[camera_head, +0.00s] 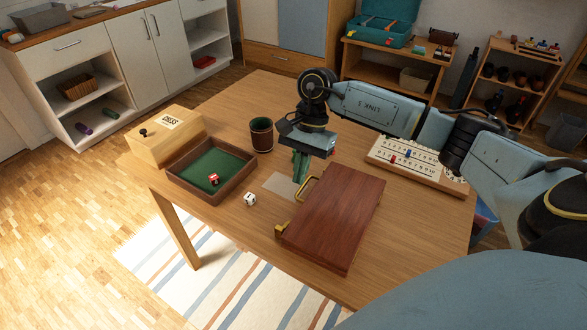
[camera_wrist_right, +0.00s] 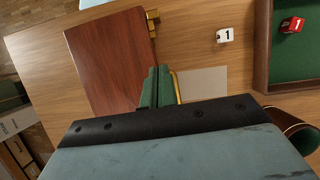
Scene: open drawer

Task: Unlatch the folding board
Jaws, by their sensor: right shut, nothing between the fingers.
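The folding board (camera_head: 338,218) is a closed red-brown wooden case lying flat on the table. It also shows in the right wrist view (camera_wrist_right: 108,62). A brass latch (camera_head: 282,228) sits at the near end of its left edge, and shows at the top in the wrist view (camera_wrist_right: 153,20). A brass loop (camera_head: 308,188) stands farther along that edge. My right gripper (camera_head: 300,178), with green fingers, points down beside the loop at the case's far left part. It is shut and empty; in the wrist view its fingers (camera_wrist_right: 157,82) partly cover the edge and loop. My left gripper is out of view.
A green-lined tray (camera_head: 176,177) with a red die (camera_head: 213,178), a white die (camera_head: 250,199), a dark cup (camera_head: 261,135) and a wooden box (camera_head: 155,150) are left of the case. A white number board (camera_head: 419,163) lies right. Bare table (camera_head: 225,215) lies front left.

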